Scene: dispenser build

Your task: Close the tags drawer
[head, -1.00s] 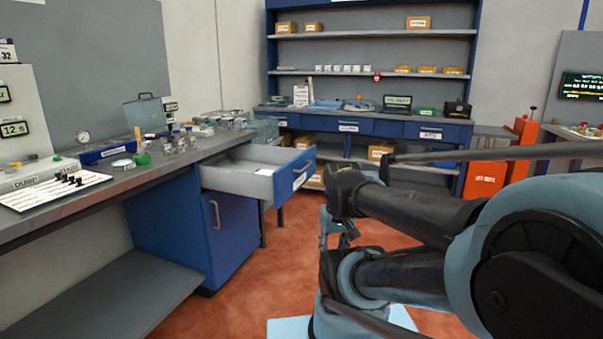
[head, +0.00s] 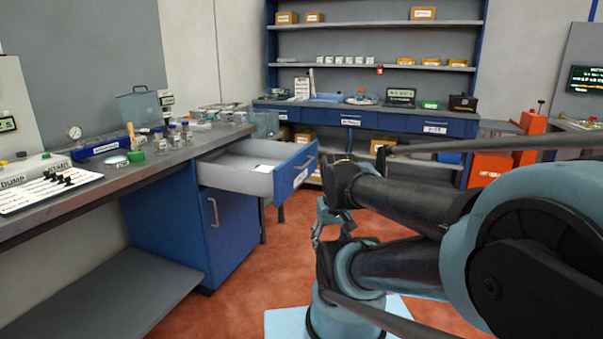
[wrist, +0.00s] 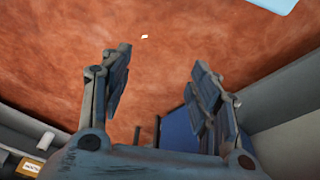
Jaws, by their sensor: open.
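A drawer with a blue front (head: 295,172) is pulled out of the left bench in the head view. Its front bears a white label too small to read, so I cannot tell if it is the tags drawer. A white piece lies inside its grey tray. My gripper (wrist: 160,58) is open and empty in the wrist view, its two fingers apart above the reddish floor. A blue panel (wrist: 180,133) shows behind and beside the right finger. In the head view my arm stands just right of the drawer front; I cannot tell whether it touches.
The left bench (head: 95,190) holds jars, a blue bin and a white board. A blue cabinet door (head: 222,225) is shut below the open drawer. A far bench (head: 385,122) has several shut labelled drawers. Orange units stand at the right. Floor (head: 240,300) is clear before the cabinet.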

